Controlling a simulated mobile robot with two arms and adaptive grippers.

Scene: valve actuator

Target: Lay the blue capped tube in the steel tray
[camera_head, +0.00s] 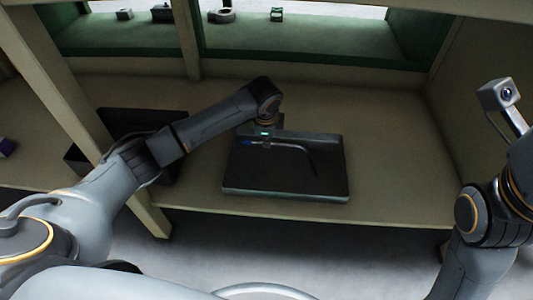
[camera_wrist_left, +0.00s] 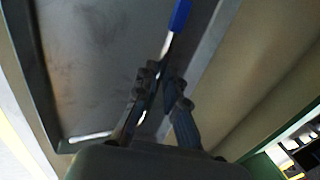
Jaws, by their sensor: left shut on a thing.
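The dark steel tray (camera_head: 268,178) lies on the shelf in the middle of the head view. Its surface (camera_wrist_left: 90,50) also fills much of the left wrist view. My left gripper (camera_wrist_left: 160,82) is shut on the tube (camera_wrist_left: 168,46), whose blue cap (camera_wrist_left: 180,15) sticks out past the fingers. In the head view, the left gripper (camera_head: 264,134) is over the tray's far side, and the blue cap (camera_head: 246,142) shows just left of it. The tube is over the tray; I cannot tell whether it touches the tray floor. My right gripper is out of view.
A black bin or box (camera_head: 142,122) stands on the shelf to the left, partly behind my left arm. A wooden post (camera_head: 75,100) rises left of the tray. The shelf (camera_head: 390,150) is clear to the tray's right. Small parts sit on the green upper shelf behind.

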